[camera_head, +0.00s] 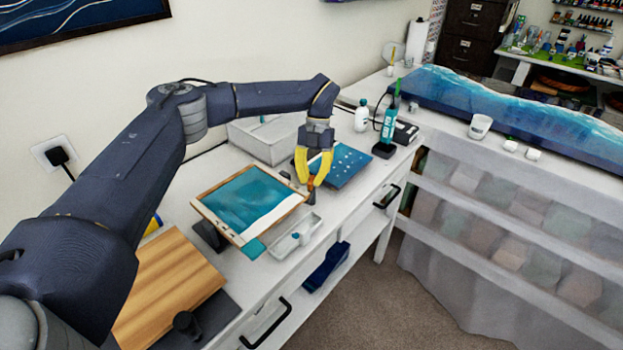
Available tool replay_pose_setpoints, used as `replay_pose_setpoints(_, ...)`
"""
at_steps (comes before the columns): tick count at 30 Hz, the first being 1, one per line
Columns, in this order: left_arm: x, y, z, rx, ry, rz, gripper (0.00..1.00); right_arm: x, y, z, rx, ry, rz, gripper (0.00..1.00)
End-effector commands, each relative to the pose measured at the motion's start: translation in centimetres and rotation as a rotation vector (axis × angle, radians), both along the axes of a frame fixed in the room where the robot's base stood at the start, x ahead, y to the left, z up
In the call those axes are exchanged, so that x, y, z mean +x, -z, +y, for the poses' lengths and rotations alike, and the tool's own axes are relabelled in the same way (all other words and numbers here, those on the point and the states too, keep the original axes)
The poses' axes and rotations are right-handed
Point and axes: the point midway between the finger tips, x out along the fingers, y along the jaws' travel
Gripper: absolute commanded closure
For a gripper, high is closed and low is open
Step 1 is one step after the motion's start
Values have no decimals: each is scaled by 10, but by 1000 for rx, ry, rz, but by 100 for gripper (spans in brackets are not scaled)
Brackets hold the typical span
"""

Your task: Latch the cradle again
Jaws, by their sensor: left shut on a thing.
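The cradle (206,235) stands on the white bench, a dark stand under a tilted, wood-edged panel (252,200) with teal and white resin on it. My left gripper (311,182), with yellow fingers, is at the panel's right corner, pointing down. It is shut on a small orange-brown piece (311,188), mostly hidden between the fingers. I cannot tell whether this piece is the cradle's latch or a separate thing. No latch shows clearly, so its state cannot be told. My right gripper is not in view.
A white tray (281,252) with small items lies in front of the gripper. A dark blue speckled sheet (346,168) lies behind it. A teal bottle-like tool (387,128) and a white bottle (361,116) stand farther back. A wooden board (165,285) lies nearer, left.

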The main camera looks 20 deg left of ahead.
Motion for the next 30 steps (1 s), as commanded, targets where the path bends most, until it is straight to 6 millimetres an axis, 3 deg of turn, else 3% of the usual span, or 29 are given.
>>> replay_pose_setpoints(15,0,1,-2,1,374,1,100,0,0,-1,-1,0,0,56)
replay_pose_setpoints(30,-1,1,-2,0,478,2,100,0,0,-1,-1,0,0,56)
